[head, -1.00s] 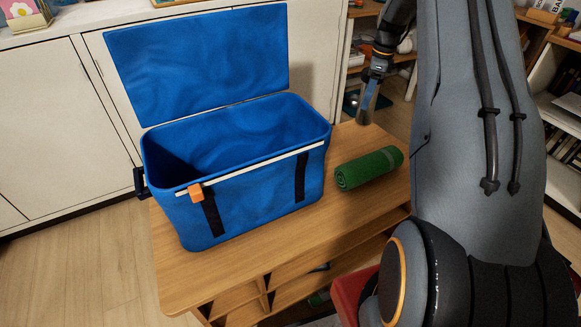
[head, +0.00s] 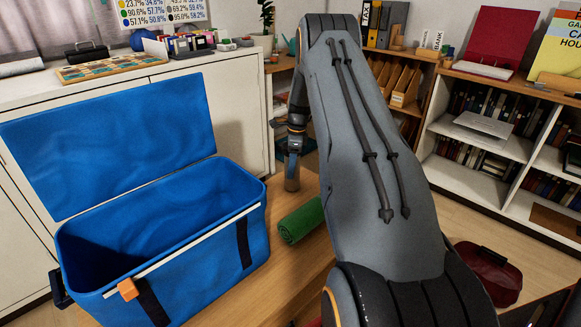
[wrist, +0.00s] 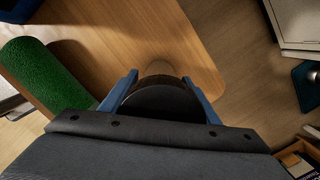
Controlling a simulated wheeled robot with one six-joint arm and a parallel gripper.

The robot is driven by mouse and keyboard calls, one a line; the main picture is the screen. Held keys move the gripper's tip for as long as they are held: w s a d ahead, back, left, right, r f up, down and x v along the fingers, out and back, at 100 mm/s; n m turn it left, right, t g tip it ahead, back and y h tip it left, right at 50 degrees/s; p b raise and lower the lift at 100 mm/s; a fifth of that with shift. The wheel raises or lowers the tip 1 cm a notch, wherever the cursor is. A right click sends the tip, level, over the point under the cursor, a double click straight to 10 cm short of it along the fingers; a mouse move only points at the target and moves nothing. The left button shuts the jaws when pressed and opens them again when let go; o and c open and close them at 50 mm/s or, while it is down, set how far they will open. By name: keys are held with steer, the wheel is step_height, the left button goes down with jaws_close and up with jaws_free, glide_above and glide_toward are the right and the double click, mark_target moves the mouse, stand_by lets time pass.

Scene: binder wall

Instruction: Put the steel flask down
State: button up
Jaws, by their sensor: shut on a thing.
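My gripper (head: 294,152) is shut on the steel flask (head: 292,180), which hangs upright below the fingers in the head view. In the wrist view the flask's round dark top (wrist: 160,102) sits between the two blue fingertips of my gripper (wrist: 160,90). A little of its paler body shows beyond the top. The flask is over the wooden table (wrist: 130,40), close to its rounded end. I cannot tell whether its base touches the table.
A rolled green towel (head: 301,220) lies on the table in front of the flask; it is at left in the wrist view (wrist: 45,75). An open blue cooler box (head: 185,255) fills the table's left side. Bookshelves (head: 490,130) stand behind at right.

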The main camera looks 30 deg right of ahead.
steer(key=shift+f, duration=0.15)
steer(key=o, duration=1.3)
